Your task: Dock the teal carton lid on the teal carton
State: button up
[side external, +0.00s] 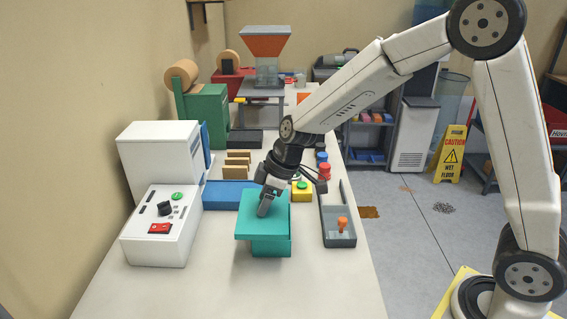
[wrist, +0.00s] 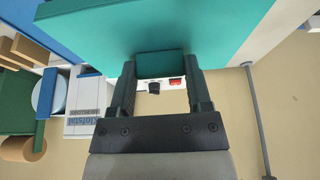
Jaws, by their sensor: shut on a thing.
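The teal carton lid (side external: 248,228) is a flat teal plate held level. My gripper (side external: 265,207) points down and is shut on the lid's raised grip; in the wrist view my gripper (wrist: 162,85) has a finger on each side of that teal grip (wrist: 163,64), with the plate (wrist: 110,32) beyond it. The teal carton (side external: 271,247) stands on the table below the lid, its upper part hidden by it. The lid overhangs the carton to the left, so the two look out of line. I cannot tell whether they touch.
A white control box (side external: 160,225) stands left of the carton. A blue block (side external: 227,195) and a yellow button box (side external: 302,191) are behind. A dark grey tray (side external: 338,226) with an orange piece lies right. The table front is clear.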

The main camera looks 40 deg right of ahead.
dwell(0.3)
jog(key=s+d+r, duration=0.3)
jog(key=s, duration=0.2)
jog(key=s+d+r, duration=0.3)
jog(key=s, duration=0.3)
send_near(280, 202)
jog(key=x, duration=0.5)
jog(key=w+f, duration=0.3)
jog(key=f, duration=0.1)
jog(key=shift+w+a, duration=0.1)
jog(key=shift+w, duration=0.15)
jog(key=shift+w+f, duration=0.45)
jog(key=shift+f, duration=0.05)
